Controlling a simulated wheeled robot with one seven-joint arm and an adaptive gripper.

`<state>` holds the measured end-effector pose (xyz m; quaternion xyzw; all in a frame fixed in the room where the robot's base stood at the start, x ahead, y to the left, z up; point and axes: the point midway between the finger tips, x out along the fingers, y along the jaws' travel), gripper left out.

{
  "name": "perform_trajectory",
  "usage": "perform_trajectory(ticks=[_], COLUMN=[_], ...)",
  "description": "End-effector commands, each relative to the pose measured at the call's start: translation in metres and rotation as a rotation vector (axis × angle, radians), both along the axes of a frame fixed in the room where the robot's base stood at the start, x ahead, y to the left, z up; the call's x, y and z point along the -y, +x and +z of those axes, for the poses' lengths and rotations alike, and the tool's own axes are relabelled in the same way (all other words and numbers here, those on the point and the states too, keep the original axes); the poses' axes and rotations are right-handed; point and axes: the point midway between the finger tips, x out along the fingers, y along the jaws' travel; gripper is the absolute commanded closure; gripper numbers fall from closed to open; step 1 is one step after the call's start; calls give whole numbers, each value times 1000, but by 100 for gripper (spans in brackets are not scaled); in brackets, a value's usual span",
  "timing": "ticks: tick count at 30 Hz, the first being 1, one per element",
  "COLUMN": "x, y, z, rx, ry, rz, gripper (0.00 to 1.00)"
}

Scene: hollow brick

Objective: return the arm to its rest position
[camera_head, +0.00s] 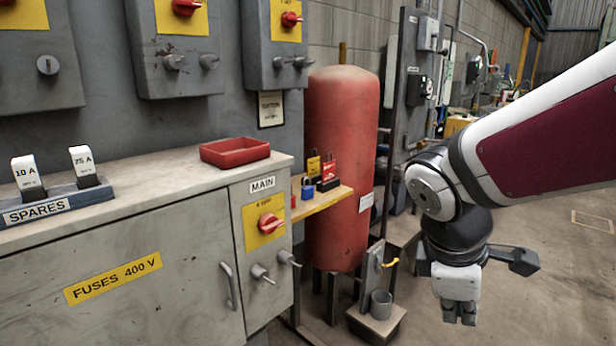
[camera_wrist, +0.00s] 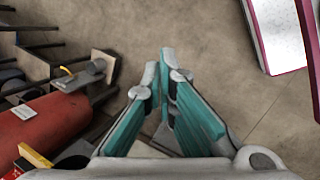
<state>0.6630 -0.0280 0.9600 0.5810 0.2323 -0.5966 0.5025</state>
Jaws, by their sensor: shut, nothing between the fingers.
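My arm reaches in from the right in the head view and bends down at the wrist. My gripper (camera_head: 459,316) hangs pointing down over open floor, to the right of the red tank and well clear of the grey cabinet. In the wrist view my gripper (camera_wrist: 166,60) shows its two teal-sided fingers closed together at the tips. Nothing is held between them, and bare concrete floor lies below.
A grey fuse cabinet (camera_head: 150,275) with a red tray (camera_head: 235,152) and spare fuses stands at left. A red tank (camera_head: 342,170) and a wooden shelf (camera_head: 320,200) with padlocks stand mid-view. A small stand with a grey cup (camera_head: 381,305) is near my gripper. Floor at right is free.

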Motion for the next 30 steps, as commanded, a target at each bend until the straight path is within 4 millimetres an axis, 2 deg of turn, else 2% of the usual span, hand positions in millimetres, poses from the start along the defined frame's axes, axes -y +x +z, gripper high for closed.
perform_trajectory(ticks=[1,6,9,15,21,30], x=[4,5,1,-11,-25,-24], y=[-21,-86,-117,-161,-195,-189], z=[9,22,24,23,20,70], rx=[31,94,115,129,124,181], ry=[36,173,249,367,469,497], rz=[-111,-478,-653,-906,-1103,-1076], gripper=[100,100,100,100,100,100])
